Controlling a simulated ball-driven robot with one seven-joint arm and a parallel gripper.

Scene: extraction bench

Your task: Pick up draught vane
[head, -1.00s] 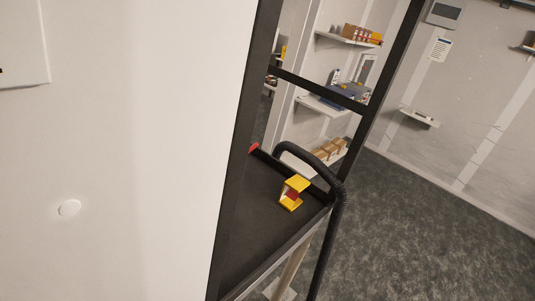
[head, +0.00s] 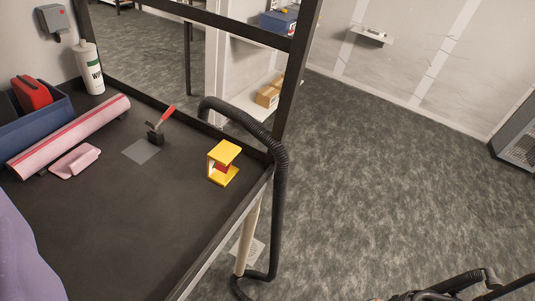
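The draught vane appears to be the small yellow bracket-shaped piece with a red part inside it (head: 224,163). It stands upright near the right corner of the dark bench top (head: 150,215), close to the frame post and the black hose. No gripper fingers can be made out. Dark jointed parts at the bottom right edge may be mine, but they are cut off, and nothing is seen near the yellow piece.
A black hose (head: 281,200) arches beside the bench's right corner. A red-handled tool (head: 158,128), a pink roll (head: 70,137), a pink block (head: 75,161), a blue bin (head: 50,115) and a white bottle (head: 90,70) are on the left. Something purple (head: 25,265) covers the lower left.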

